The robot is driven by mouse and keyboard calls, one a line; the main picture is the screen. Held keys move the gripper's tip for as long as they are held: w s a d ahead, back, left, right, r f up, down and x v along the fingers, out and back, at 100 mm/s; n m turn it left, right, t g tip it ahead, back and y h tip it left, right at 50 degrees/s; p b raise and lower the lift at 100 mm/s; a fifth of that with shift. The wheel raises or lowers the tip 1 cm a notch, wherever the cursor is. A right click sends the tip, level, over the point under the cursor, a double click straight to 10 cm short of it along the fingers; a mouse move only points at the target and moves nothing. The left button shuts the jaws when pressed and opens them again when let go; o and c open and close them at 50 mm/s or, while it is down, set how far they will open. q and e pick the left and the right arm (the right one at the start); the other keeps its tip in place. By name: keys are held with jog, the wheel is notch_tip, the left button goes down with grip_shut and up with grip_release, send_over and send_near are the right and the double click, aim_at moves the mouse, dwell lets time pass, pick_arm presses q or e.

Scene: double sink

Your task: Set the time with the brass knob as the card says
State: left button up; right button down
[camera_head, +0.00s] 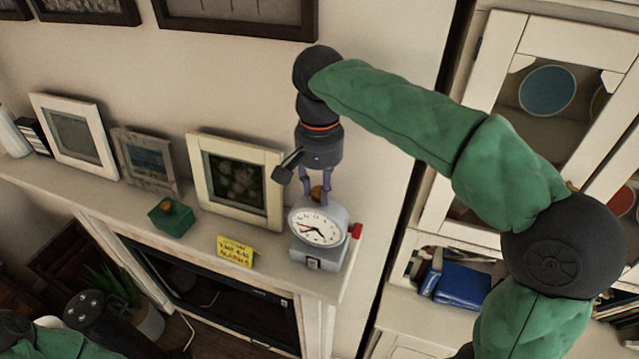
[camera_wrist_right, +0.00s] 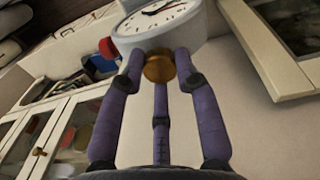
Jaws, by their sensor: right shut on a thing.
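A grey alarm clock with a white face (camera_head: 318,227) stands at the right end of the mantel. Its dial has dark hands and a thin red one; the exact reading is too small to tell. My left gripper's fingers are not seen.
A red part (camera_head: 356,231) sticks out from the clock's right side. A green box (camera_head: 171,217) with a knob on top lies farther left. Picture frames (camera_head: 240,180) lean along the wall behind. The mantel (camera_head: 200,237) ends just right of the clock.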

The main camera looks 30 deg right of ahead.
aim_at(319, 190)
jog(key=shift+m, duration=0.6)
jog(key=c, duration=0.9)
grip_release()
jog(key=shift+r, duration=0.1)
notch_tip(319, 190, up, 12)
